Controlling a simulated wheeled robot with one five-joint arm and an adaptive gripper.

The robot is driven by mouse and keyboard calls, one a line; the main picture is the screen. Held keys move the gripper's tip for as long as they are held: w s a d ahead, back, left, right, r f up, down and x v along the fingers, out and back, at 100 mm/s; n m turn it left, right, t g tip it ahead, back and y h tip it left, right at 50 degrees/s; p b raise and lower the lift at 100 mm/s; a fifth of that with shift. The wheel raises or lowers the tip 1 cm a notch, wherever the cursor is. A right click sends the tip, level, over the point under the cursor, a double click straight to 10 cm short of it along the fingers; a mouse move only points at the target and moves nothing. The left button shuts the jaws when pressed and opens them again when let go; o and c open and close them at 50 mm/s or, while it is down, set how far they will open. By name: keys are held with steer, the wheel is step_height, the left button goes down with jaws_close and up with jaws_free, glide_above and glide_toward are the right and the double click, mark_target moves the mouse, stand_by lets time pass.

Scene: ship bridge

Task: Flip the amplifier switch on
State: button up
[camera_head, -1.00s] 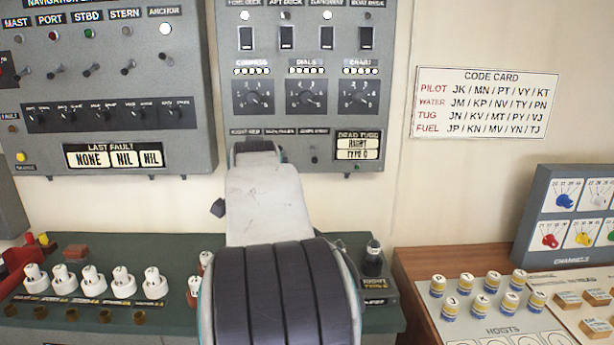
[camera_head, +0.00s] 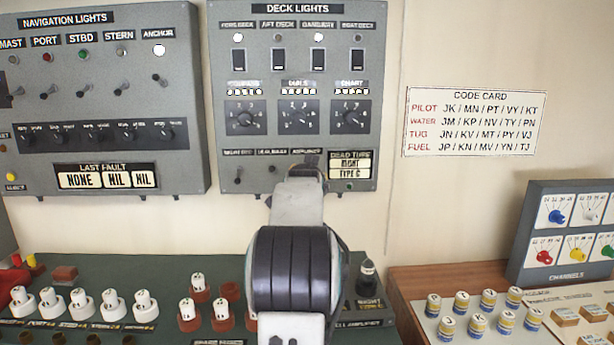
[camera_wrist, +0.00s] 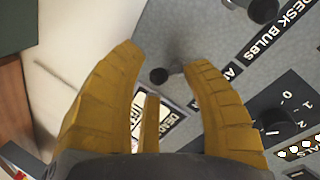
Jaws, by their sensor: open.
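The amplifier switch (camera_wrist: 160,75) is a small dark toggle on the lower part of the grey deck lights panel (camera_head: 224,100). In the wrist view it shows between the open yellow fingers of my gripper (camera_wrist: 160,60), nearer the left fingertip. Its lever is blurred, so I cannot tell its position or whether a finger touches it. In the head view my gripper (camera_head: 306,163) is at the panel's bottom edge, below the amplifier label (camera_head: 306,153), and covers the switch. The desk bulbs switch (camera_wrist: 262,10) stands beyond the right finger.
Three rotary dials, one being the chart dial (camera_head: 350,117), sit above the switches. The dead tube plate (camera_head: 350,164) is just right of my gripper. Below is a console with white bulbs (camera_head: 110,303) and a dark tube (camera_head: 367,278). A code card (camera_head: 475,122) hangs on the wall.

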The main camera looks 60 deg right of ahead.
steer(key=shift+w+d+f, duration=0.2)
steer(key=shift+w+d, duration=0.1)
steer(key=shift+d, duration=0.2)
jaws_close()
stand_by(0.4)
